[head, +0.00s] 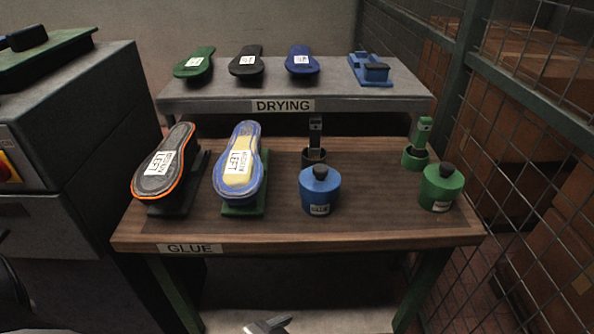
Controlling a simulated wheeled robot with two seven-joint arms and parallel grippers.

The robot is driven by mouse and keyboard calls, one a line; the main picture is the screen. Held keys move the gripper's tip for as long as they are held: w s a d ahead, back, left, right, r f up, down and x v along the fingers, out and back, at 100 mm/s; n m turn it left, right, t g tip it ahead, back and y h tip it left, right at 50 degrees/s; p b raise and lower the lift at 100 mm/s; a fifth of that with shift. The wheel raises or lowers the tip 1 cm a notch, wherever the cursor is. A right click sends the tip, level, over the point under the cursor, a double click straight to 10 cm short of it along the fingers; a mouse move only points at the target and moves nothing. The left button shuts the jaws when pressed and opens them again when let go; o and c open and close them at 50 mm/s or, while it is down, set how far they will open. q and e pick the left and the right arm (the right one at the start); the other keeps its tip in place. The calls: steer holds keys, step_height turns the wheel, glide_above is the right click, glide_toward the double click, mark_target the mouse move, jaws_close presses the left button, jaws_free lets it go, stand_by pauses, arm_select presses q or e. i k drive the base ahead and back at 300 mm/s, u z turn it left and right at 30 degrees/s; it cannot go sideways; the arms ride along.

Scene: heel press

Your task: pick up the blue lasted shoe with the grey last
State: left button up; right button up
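A blue shoe (251,186) lies sole up on a dark green stand (258,203) on the glue table. Its sole has a yellow and pale middle and a white label reading LEFT. The last inside it is hidden, so I cannot tell its colour. A blue sole-shaped piece (302,66) with a white label lies on the drying shelf. A grey metal tip (268,325), seemingly of my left gripper, shows at the bottom edge, below and well apart from the shoes. Its opening cannot be made out. My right gripper is not in view.
An orange-edged dark shoe (146,184) sits left of the blue one. Blue (320,194) and green (439,190) pots stand to the right. The drying shelf (372,101) is behind, a grey machine (60,110) left, wire mesh right. The table front is clear.

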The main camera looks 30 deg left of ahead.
mark_target(239, 173)
steer(key=u, duration=1.3)
